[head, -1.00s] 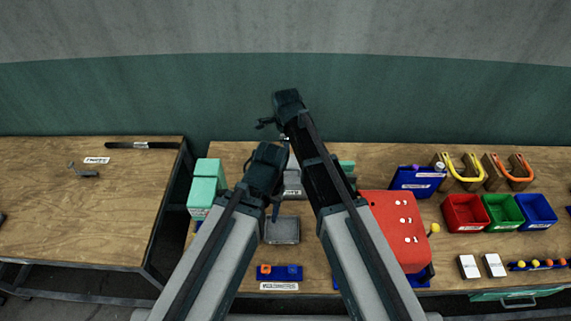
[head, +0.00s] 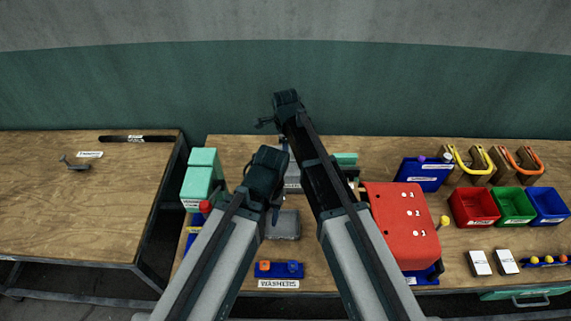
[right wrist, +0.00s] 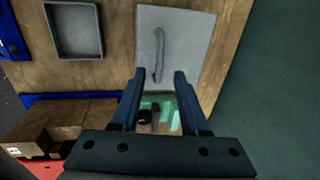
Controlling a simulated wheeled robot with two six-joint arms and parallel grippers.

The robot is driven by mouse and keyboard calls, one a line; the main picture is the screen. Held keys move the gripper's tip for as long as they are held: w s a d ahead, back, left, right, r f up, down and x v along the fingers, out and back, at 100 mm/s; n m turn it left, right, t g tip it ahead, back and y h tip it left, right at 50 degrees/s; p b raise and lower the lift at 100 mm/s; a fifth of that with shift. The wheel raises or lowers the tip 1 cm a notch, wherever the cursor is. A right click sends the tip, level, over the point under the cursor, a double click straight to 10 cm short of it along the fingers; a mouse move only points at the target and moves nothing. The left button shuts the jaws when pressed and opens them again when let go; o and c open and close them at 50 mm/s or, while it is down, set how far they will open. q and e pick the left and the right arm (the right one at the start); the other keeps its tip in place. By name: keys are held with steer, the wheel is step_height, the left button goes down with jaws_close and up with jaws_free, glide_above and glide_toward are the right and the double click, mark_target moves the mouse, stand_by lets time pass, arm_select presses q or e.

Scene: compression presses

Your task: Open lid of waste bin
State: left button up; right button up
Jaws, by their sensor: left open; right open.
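A light grey flat lid with a long raised handle (right wrist: 158,55) shows in the right wrist view; I take it for the waste bin's lid (right wrist: 195,42). It lies flat and looks shut. My right gripper (right wrist: 159,74) is open and empty, with its fingertips on either side of the handle's lower end in that view; whether they touch the lid I cannot tell. In the head view my right gripper (head: 270,121) is at the far side, above the bench. My left gripper (head: 275,212) is open over the middle of the bench, near a grey tray (head: 284,226). My arms hide much of the bin area.
A teal box (head: 201,172) stands on the left of the bench. A red press cover (head: 396,222) is right of my arms. A blue washer holder (head: 279,270) is at the front. Red, green and blue bins (head: 514,207) are farther right. A second bench (head: 75,215) stands left.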

steer(key=f+b, duration=0.2)
steer(key=f, duration=0.1)
steer(key=w+f+b, duration=0.1)
steer(key=f+b, duration=0.2)
steer(key=shift+w+f, duration=0.2)
steer(key=shift+f, duration=0.1)
steer(key=shift+c, duration=0.3)
jaws_close()
stand_by(0.9)
